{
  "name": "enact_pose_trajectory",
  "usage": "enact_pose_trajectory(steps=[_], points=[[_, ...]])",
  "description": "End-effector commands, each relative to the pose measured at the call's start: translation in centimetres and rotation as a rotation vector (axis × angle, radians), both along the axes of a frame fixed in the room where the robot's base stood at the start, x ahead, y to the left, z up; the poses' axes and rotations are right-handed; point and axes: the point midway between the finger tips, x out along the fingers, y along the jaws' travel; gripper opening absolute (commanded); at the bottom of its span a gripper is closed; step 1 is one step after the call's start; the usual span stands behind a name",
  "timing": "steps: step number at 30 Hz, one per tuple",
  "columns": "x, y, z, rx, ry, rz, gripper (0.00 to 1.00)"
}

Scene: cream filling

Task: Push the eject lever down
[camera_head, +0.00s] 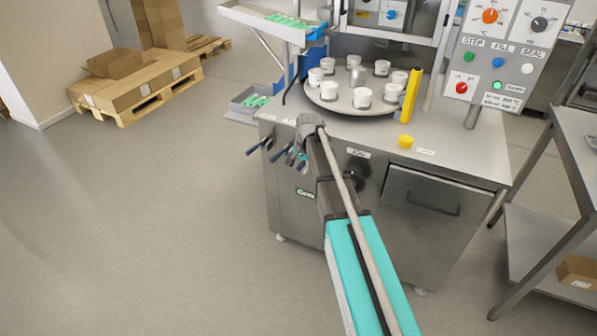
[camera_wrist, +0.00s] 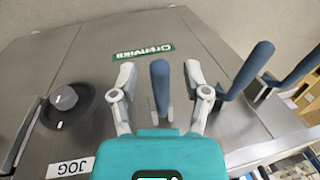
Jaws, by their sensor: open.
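Several levers with dark blue handles stick out from the left end of the steel machine's front. In the wrist view, one blue lever (camera_wrist: 160,78) appears between the two fingers of my gripper (camera_wrist: 159,86), with a gap on each side. A second lever (camera_wrist: 247,70) and a third lever (camera_wrist: 297,68) stand to its right. I cannot read which one is the eject lever. My gripper is open and also shows beside the levers in the head view (camera_head: 292,152), where my arm hides part of it. The outer lever (camera_head: 258,146) is clear of it there.
A round black knob (camera_wrist: 68,100) sits near a JOG label (camera_wrist: 69,168). A turntable (camera_head: 325,103) with several white cups, a yellow post (camera_head: 411,95) and a yellow knob (camera_head: 406,141) stand on the machine top. The floor at left is clear before a pallet (camera_head: 140,105).

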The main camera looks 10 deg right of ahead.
Motion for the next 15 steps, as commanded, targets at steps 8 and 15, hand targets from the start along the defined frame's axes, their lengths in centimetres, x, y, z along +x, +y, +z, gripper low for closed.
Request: enact_pose_trajectory(steps=[8, 15], points=[[0.06, 0.09, -0.46, 0.0, 0.0, 0.0, 0.61], [0.06, 0.09, -0.43, 0.0, 0.0, 0.0, 0.55]])
